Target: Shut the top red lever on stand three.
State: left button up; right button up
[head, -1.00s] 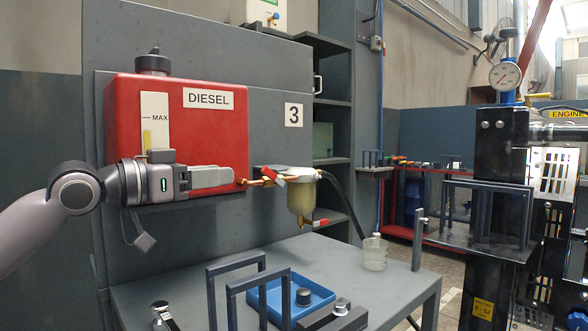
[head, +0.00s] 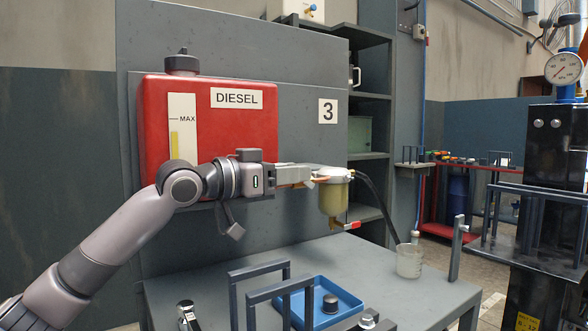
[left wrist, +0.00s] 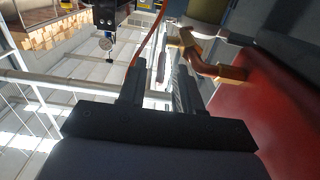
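Stand three, marked by a "3" sign (head: 328,111), carries a red diesel tank (head: 240,135) and a fuel filter with a cloudy yellow bowl (head: 333,199). My left gripper (head: 312,173) is level with the pipe between tank and filter. It covers most of the top red lever there, so I cannot tell the lever's angle or any contact. A lower red lever (head: 353,225) sits under the bowl. In the left wrist view my left gripper's fingers (left wrist: 157,85) are apart with a gap between them; the copper pipe with brass fittings (left wrist: 230,73) is beside them. My right gripper is out of view.
The bench (head: 225,297) below holds a blue tray (head: 352,301), dark frame handles (head: 258,268) and a clear jar (head: 409,261) at its right. A black hose (head: 378,205) hangs right of the filter. A black column with a gauge (head: 563,69) stands at the right.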

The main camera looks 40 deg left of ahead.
pick_arm(q)
jog(key=shift+w+d, duration=0.2)
jog(key=shift+w, duration=0.2)
